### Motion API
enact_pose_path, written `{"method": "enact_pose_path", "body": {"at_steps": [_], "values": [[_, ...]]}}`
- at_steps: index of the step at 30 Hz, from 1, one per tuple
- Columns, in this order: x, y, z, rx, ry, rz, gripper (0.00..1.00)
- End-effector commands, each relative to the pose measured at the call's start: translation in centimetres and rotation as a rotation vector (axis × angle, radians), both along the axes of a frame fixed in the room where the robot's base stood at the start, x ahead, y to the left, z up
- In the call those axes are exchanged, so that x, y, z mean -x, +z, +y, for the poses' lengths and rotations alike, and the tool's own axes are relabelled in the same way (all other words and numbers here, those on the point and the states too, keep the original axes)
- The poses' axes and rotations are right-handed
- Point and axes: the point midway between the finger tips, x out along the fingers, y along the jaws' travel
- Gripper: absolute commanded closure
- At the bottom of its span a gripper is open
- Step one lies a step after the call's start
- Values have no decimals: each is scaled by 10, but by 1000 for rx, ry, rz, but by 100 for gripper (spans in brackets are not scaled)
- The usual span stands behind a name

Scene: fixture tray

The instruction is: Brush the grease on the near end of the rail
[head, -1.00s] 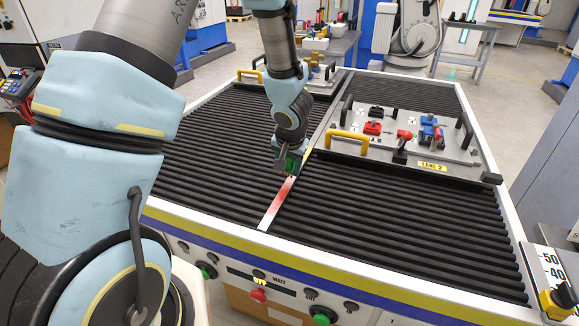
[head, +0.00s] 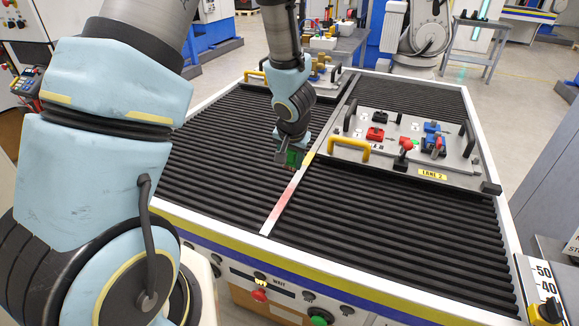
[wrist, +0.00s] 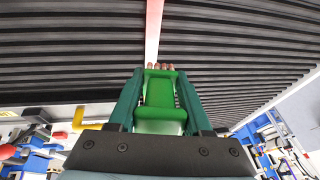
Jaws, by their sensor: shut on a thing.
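The rail (head: 267,226) is a thin pale strip running between two black ribbed roller beds toward the table's near edge. Pinkish-red grease (head: 286,202) covers its near stretch, fading toward the near tip. My gripper (head: 291,158) is above the ribbed bed beside the far end of the red stretch. In the wrist view, my gripper (wrist: 158,92) is shut on a green brush (wrist: 160,95). The brush's brownish bristles (wrist: 160,66) overlap the rail, which also shows in the wrist view (wrist: 154,25). I cannot tell whether the bristles touch it.
A fixture plate (head: 345,155) with yellow and black handles and red, blue and black clamps lies right of the rail. Another plate with a yellow handle (head: 255,73) is at the back left. A white frame (head: 330,267) edges the table. The near ribbed beds are clear.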

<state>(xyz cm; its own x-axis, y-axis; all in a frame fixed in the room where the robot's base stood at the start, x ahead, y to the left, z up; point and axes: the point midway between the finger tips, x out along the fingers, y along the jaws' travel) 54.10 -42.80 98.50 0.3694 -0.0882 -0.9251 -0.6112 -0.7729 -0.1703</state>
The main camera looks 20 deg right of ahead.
Motion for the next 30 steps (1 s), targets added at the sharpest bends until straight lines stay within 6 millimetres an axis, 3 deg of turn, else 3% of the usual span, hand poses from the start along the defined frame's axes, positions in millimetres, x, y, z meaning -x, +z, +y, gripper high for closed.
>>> {"method": "enact_pose_path", "body": {"at_steps": [25, 30], "values": [[0, -10, 0, 1, 0, -1, 100], [14, -6, -15, 2, -25, -3, 100]]}}
